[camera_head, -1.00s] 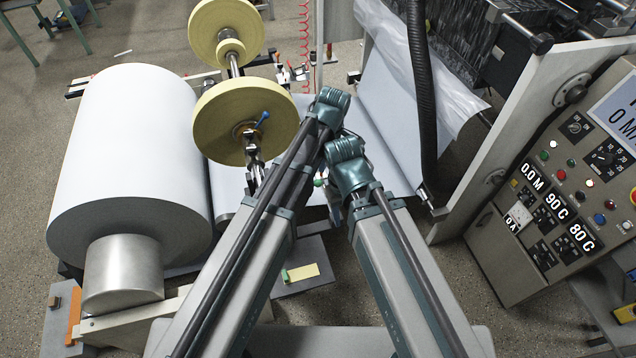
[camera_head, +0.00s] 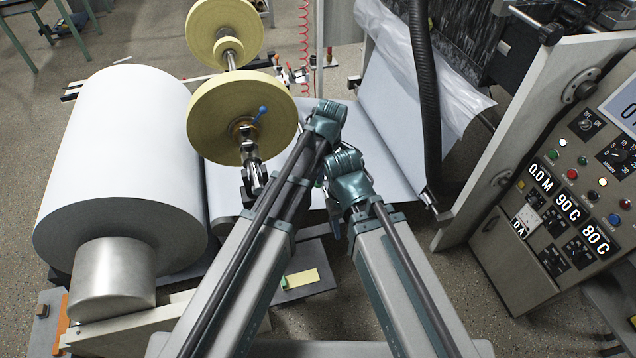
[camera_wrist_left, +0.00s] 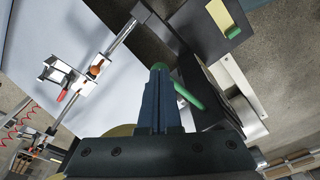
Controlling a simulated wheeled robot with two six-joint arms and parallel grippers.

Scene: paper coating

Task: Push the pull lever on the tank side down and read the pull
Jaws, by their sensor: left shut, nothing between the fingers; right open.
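My left gripper (camera_wrist_left: 160,72) is shut and empty in the left wrist view, with green at its tip. A slanted green rod (camera_wrist_left: 188,95) lies just right of the fingers. I cannot tell whether it touches them, or whether it is the pull lever. In the head view my arms hide most of this area. A blue-handled lever (camera_head: 262,112) stands at the hub of the front yellow roll (camera_head: 225,110). My right gripper (camera_head: 334,222) is mostly hidden below its arm's joint and is open. The control panel (camera_head: 515,265) reads 0.0 M, 90 C, 80 C and 0 A; its upper screen is cut off.
A large white paper roll (camera_head: 120,165) stands at the left. A pale web (camera_head: 385,135) runs behind my arms. A silver rod with clamps (camera_wrist_left: 65,75) crosses the left wrist view. A black hose (camera_head: 425,100) hangs near the machine frame. Bare floor shows at the lower right.

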